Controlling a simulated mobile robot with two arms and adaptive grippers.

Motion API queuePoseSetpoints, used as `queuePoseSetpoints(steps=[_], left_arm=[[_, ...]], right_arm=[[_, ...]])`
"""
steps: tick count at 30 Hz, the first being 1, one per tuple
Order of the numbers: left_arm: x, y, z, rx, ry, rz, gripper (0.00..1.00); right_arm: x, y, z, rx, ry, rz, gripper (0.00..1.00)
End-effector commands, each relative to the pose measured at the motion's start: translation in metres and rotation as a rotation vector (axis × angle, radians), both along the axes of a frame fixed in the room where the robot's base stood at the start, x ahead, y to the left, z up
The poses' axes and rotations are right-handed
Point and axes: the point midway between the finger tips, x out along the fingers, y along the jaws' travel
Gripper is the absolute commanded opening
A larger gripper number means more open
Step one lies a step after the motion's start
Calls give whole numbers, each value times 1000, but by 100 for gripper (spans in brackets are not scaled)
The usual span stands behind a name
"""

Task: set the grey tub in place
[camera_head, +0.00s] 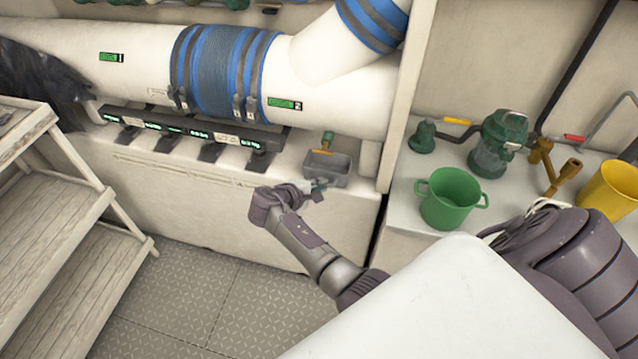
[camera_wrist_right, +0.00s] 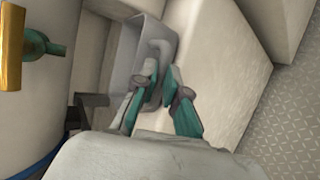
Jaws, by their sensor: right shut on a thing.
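The grey tub (camera_head: 341,181) is at the right end of the white ledge, under the large white pipe. It looks roughly upright, and I cannot tell whether its base touches the ledge. My left gripper is not in view.
A green valve with an orange handle (camera_head: 323,151) stands just behind the tub. A dark rail (camera_head: 190,128) runs along the ledge to the left. A green bucket (camera_head: 450,198), a green pump (camera_head: 492,150) and a yellow bucket (camera_head: 612,188) stand on the right counter. Wooden shelves (camera_head: 60,225) are at left.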

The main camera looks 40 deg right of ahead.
Motion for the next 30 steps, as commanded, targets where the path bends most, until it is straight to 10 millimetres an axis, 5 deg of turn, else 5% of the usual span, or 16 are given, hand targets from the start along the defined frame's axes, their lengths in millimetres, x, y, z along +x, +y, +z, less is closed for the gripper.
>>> queuePoseSetpoints(steps=[6,7,12,22,30], left_arm=[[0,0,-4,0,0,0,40],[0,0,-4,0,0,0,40],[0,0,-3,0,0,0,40],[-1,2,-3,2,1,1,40],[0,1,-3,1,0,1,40]], right_arm=[[0,0,-5,0,0,0,0],[0,0,-5,0,0,0,13],[0,0,-4,0,0,0,41],[-1,3,-3,1,0,1,41],[-10,37,16,3,0,2,41]])
